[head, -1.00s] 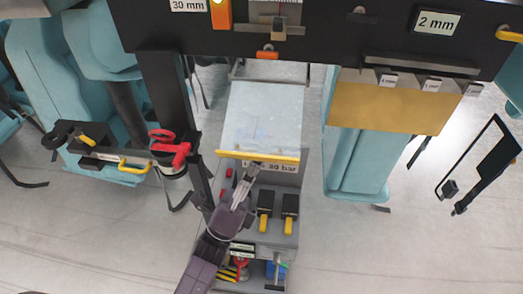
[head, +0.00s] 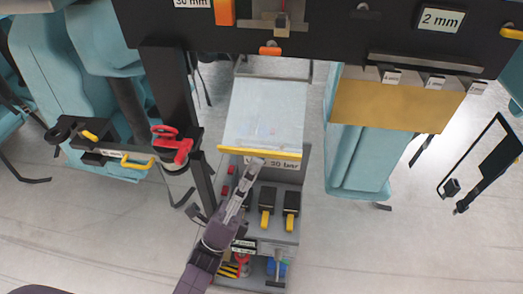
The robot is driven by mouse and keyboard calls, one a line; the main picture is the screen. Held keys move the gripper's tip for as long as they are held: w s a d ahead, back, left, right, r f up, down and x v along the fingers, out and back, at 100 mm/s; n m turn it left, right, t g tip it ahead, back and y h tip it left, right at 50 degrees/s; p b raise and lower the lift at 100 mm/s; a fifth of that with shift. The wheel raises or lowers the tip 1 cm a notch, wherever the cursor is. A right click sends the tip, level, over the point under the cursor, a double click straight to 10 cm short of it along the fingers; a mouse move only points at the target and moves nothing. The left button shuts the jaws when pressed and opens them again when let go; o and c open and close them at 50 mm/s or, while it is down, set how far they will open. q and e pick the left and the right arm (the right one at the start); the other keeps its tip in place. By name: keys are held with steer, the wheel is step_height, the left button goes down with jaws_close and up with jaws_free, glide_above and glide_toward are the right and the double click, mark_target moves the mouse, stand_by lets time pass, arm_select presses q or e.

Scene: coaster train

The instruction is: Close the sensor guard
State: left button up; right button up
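A clear panel (head: 264,110) with a yellow strip (head: 260,153) along its near edge sits above the grey console in the middle of the head view. It looks like the guard, but no label names it so. My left gripper (head: 257,165) reaches up from below. Its tip overlaps the "30 bar" label just under the yellow strip. I cannot tell whether it touches the strip, or whether its fingers are open or shut. My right gripper is not in view.
Two black blocks with yellow levers (head: 266,218) stand on the console (head: 297,240) right of my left gripper. A red-handled part (head: 172,145) is on the left post. A black beam (head: 340,38) crosses above. Teal seats (head: 362,160) flank the console.

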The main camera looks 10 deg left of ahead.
arm_select(q)
steer(key=v, duration=0.7)
steer(key=shift+s+a+f, duration=0.15)
steer(key=shift+f, duration=0.15)
